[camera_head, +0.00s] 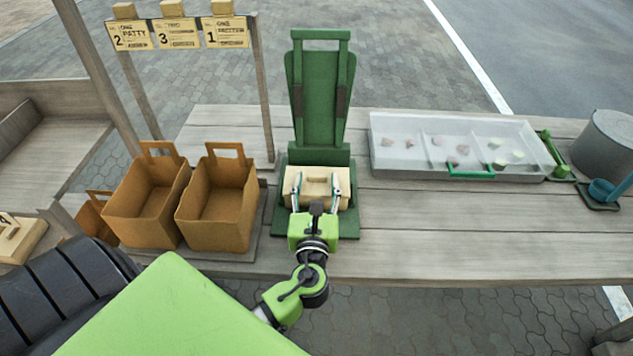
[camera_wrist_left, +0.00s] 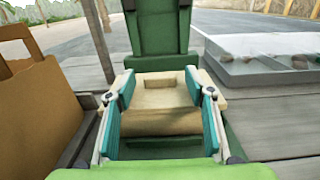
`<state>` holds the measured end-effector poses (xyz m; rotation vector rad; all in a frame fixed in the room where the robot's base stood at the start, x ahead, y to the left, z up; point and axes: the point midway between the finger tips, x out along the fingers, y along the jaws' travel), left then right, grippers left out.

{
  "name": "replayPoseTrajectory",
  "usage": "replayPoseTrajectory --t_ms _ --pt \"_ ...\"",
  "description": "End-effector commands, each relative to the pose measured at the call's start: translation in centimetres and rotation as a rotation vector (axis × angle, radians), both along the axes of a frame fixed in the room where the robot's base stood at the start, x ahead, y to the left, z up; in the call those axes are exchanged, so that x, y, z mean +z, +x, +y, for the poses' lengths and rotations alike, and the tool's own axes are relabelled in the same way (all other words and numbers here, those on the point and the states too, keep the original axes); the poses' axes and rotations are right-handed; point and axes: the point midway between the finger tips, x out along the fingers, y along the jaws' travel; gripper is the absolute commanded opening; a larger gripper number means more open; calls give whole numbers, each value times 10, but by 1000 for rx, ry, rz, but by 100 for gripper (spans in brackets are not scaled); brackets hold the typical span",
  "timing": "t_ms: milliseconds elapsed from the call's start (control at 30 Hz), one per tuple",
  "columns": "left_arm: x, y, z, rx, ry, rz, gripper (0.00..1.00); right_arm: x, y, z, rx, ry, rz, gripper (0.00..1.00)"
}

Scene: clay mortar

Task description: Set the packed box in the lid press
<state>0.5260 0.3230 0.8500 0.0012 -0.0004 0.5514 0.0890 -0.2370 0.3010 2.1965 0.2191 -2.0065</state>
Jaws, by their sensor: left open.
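The packed box (camera_head: 316,174), pale tan with a raised part on top, sits on the base of the green lid press (camera_head: 320,100). The press's tall back panel stands upright behind it. My left gripper (camera_head: 315,190) is open, with its fingers over the near part of the box. In the left wrist view the box (camera_wrist_left: 160,118) lies between and beyond the two teal-padded fingers (camera_wrist_left: 165,110). I cannot tell whether the pads touch it. The press's back (camera_wrist_left: 158,35) rises behind the box there. My right gripper is not in view.
Two open brown bags (camera_head: 217,203) stand left of the press, below a rack of numbered signs (camera_head: 177,33). A clear divided tray (camera_head: 455,150) and a grey pot (camera_head: 605,140) are at the right. The table front right of the press is clear.

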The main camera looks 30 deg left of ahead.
Motion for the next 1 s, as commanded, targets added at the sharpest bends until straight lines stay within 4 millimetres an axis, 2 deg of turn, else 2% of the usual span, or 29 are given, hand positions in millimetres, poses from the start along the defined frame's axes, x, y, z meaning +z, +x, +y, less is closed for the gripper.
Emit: replayPoseTrajectory --t_ms 400,533,700,1000 --pt "-1 -71 -44 -2 -3 4 49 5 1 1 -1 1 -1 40" --pt "-2 -88 -54 -1 -2 5 49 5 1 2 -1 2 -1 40" --pt "-1 -98 -61 -1 -2 1 49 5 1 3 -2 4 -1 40" --pt "0 -99 -62 -1 -1 0 49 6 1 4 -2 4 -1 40"
